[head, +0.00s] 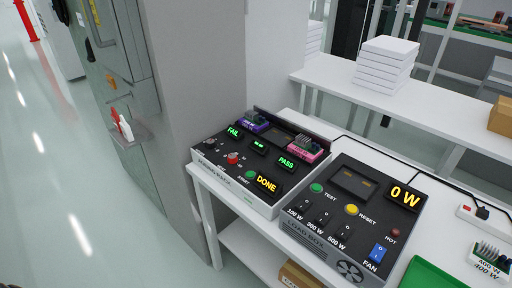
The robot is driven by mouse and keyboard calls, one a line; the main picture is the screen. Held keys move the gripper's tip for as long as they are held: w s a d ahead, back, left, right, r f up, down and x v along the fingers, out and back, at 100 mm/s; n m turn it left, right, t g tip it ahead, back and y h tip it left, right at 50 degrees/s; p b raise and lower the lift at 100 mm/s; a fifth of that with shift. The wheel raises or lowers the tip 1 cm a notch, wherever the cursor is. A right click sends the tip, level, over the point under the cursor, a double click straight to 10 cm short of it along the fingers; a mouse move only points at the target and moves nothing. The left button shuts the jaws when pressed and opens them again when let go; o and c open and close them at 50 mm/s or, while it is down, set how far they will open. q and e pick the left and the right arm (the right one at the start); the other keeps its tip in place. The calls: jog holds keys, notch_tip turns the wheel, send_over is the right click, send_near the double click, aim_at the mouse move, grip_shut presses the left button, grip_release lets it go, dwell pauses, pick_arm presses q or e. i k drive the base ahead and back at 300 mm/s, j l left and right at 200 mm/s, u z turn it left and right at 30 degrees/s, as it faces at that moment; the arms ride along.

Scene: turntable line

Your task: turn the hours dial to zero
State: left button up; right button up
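A black-topped test unit (201,170) with a pale front stands on the left of the white table. Its panel carries lit signs reading FAIL (235,131), PASS (287,162) and DONE (267,184), and a small green display (259,143). A red knob or button (232,158) with tiny marks around it sits on the left part of the panel. A small dark knob (210,142) is further left, and a green button (223,174) is by the word START. No hours label is readable, so I cannot tell which is the hours dial or its setting. Neither gripper is in view.
A load box (322,245) with switches and a 0 W display (403,196) stands to the right. A purple board (253,122) and a pink board (306,148) sit in the unit. A green tray (435,275) is at the front right. A grey pillar (205,80) rises beside the table.

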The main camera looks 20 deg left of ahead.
aim_at(210, 143)
jog(key=i+u, duration=0.1)
jog(key=u, duration=0.4)
jog(key=i+j+u, duration=0.1)
jog(key=u, duration=0.85)
jog(key=i+l, duration=0.05)
